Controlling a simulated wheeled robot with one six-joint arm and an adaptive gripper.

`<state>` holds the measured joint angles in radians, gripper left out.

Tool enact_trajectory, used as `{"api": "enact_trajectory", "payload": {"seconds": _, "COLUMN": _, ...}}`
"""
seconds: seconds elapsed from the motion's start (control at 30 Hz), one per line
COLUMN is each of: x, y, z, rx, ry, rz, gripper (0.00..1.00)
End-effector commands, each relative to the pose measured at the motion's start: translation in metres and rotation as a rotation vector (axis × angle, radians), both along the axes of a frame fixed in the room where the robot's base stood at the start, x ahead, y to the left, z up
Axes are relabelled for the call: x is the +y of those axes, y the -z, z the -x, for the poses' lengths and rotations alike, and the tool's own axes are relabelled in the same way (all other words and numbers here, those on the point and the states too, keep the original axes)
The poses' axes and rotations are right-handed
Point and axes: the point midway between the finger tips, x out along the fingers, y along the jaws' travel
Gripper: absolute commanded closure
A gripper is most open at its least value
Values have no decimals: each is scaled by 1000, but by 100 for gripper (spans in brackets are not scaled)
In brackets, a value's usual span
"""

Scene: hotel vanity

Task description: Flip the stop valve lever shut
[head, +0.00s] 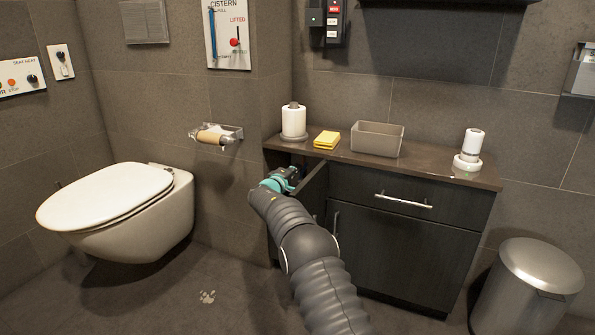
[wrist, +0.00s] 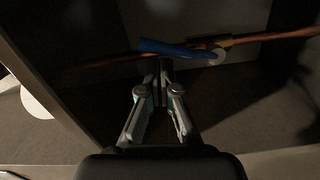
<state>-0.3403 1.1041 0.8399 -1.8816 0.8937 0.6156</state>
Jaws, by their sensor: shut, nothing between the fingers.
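The blue stop valve lever (wrist: 172,48) shows in the wrist view, inside the dark vanity cabinet. It lies nearly along the copper pipe (wrist: 110,60), slightly tilted to it, with its right end by a pale round fitting (wrist: 217,55). My gripper (wrist: 164,68) is shut and empty. Its fingertips appear just below the lever's left half in the picture; I cannot tell whether they touch it. In the head view my arm reaches into the vanity's left opening, and the fingertips, lever and pipe are hidden.
An open cabinet door (head: 314,190) stands just right of my wrist. The vanity top (head: 430,168) holds a paper roll (head: 293,120), yellow sponges (head: 327,139) and a grey bin (head: 377,138). A toilet (head: 120,215) is at left; a metal waste bin (head: 527,290) stands at right.

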Motion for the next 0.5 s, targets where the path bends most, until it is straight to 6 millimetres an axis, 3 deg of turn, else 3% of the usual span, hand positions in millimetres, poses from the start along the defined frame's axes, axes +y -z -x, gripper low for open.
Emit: {"api": "enact_trajectory", "payload": {"seconds": 0.5, "x": 20, "y": -13, "z": -6, "rx": -1, "ry": 7, "rz": 0, "gripper": 100}}
